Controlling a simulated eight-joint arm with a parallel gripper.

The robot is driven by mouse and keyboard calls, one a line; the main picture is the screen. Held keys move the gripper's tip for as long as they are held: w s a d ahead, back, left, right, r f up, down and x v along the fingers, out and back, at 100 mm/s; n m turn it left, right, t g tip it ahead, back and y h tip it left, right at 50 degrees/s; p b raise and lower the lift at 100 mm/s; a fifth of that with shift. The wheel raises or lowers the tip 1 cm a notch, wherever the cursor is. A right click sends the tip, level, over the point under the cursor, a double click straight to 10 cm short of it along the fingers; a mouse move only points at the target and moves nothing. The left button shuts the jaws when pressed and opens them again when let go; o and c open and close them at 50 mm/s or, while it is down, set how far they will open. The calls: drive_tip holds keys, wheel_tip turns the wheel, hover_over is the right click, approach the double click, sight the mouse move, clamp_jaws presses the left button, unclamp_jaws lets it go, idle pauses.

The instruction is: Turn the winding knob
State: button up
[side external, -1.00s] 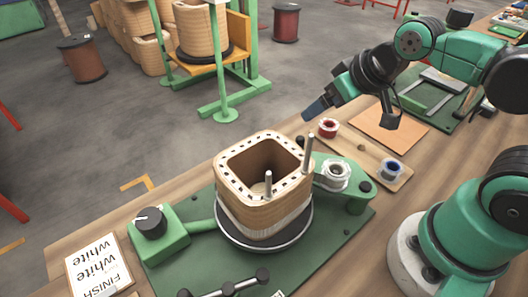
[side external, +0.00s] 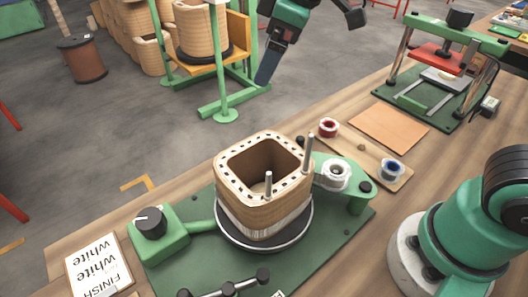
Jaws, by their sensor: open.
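The winding knob (side external: 150,222) is a black dial with a white mark on top of a green box (side external: 163,238) at the left of the green base plate. A square wooden coil former (side external: 263,210) with white wire around its lower part stands on a round turntable (side external: 227,236), right of the knob. My gripper (side external: 266,78) is open at the top middle of the side view, high up and far from the knob. It points down and touches nothing that I can see; its fingers overlap in this view.
A white card (side external: 98,268) reading "white" and "FINISH" lies left of the base. A board with a red spool (side external: 328,128) and a blue spool (side external: 392,169) lies at right. A white wire spool (side external: 336,175) and two metal posts stand near the former. A press (side external: 440,62) stands behind.

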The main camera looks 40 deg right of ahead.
drive_tip(key=w+a+n+g, duration=0.2)
drive_tip(key=a+n+g, duration=0.1)
drive_tip(key=a+n, duration=0.65)
drive_tip(key=n+g+h, duration=0.1)
drive_tip(key=n+g, duration=0.1)
drive_tip(key=n, duration=0.5)
hover_over(147, 220)
wheel_tip(147, 220, down, 10)
drive_tip(key=shift+f, duration=3.4)
